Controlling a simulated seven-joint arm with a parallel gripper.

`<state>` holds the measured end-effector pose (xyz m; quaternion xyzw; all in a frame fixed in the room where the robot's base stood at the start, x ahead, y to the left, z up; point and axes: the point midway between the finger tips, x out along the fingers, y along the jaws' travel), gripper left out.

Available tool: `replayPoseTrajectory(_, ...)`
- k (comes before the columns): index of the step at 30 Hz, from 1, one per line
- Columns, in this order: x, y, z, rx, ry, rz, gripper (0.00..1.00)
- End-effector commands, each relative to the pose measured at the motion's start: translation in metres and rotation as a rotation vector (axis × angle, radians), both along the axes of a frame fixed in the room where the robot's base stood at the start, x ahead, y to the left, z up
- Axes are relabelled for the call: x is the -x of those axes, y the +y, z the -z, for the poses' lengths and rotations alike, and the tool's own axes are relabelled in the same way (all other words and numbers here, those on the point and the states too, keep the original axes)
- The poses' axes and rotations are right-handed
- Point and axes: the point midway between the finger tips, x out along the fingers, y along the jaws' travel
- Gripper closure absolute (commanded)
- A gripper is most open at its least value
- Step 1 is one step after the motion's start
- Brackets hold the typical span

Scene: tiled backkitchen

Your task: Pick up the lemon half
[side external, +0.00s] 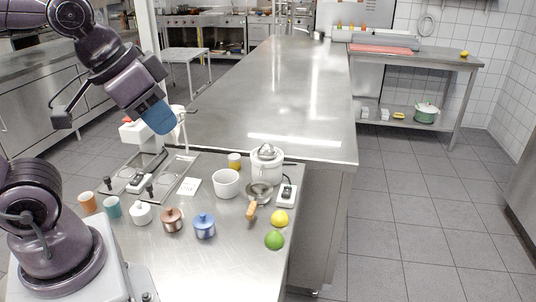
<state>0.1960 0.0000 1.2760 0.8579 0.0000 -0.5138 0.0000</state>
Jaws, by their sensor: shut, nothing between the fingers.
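A yellow lemon piece (280,218) lies near the right edge of the small steel table, just behind a green lime (275,240). I cannot tell whether it is a half or a whole fruit, as no cut face shows. My gripper (163,127), at the blue end of my arm, is high at the upper left, well above the table and far from the lemon. It is shut and empty; its fingertips are hard to make out.
A white juicer (267,165), a strainer with a wooden handle (251,210), a white bowl (225,184) and a small scale (287,194) stand behind the lemon. The table's front middle is clear.

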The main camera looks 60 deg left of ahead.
Motion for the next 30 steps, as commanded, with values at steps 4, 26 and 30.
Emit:
replayPoseTrajectory(4,0.000,0.000,0.000,0.000,0.000,0.000,1.00)
replayPoseTrajectory(26,-0.007,0.004,0.018,0.000,0.094,-0.018,0.39)
replayPoseTrajectory(30,-0.031,0.009,0.036,-0.004,0.223,-0.034,0.39)
